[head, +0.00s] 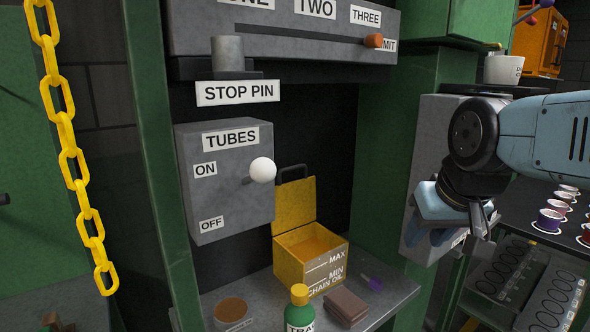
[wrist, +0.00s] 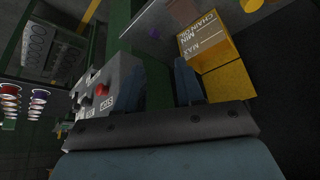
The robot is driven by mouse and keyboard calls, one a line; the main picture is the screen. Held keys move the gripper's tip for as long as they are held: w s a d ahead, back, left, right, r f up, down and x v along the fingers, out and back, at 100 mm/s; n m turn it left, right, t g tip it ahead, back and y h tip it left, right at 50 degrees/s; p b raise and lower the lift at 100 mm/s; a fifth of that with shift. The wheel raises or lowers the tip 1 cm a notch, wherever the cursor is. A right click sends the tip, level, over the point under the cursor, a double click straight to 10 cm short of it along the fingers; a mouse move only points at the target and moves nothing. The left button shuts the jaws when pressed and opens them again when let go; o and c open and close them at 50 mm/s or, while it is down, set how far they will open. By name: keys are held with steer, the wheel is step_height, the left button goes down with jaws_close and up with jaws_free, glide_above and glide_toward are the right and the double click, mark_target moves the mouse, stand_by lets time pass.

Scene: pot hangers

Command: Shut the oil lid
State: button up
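The yellow chain oil box (head: 322,272) stands on the grey shelf, with MAX and MIN marks on its front. Its yellow lid (head: 294,206) is hinged up at the back, roughly upright, and the box is open at the top. A dark handle sticks up from the lid's top edge. In the wrist view, the box (wrist: 203,40) and its lid (wrist: 229,84) appear sideways at the upper right. My gripper (head: 428,236) is right of the box, apart from it, pointing down beside a grey panel. Its blue fingers look apart and empty; they also show in the wrist view (wrist: 172,82).
A green bottle (head: 299,308), a brown block (head: 346,307), a round brown tin (head: 231,311) and a purple-handled tool (head: 371,282) are on the shelf around the box. The TUBES box (head: 226,185) with a white-knobbed lever is left of the lid. A green post (head: 388,150) stands between box and gripper.

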steer(key=w+a+m+g+y, duration=0.1)
steer(key=w+a+g+y, duration=0.1)
steer(key=w+a+y, duration=0.4)
steer(key=m+t+y, duration=0.4)
steer(key=m+y, duration=0.3)
glide_toward(293, 169)
steer(key=a, duration=0.1)
steer(key=x, duration=0.8)
steer(key=shift+w+d+t, duration=0.15)
steer(key=shift+w+t, duration=0.15)
steer(key=shift+f, duration=0.1)
jaws_close()
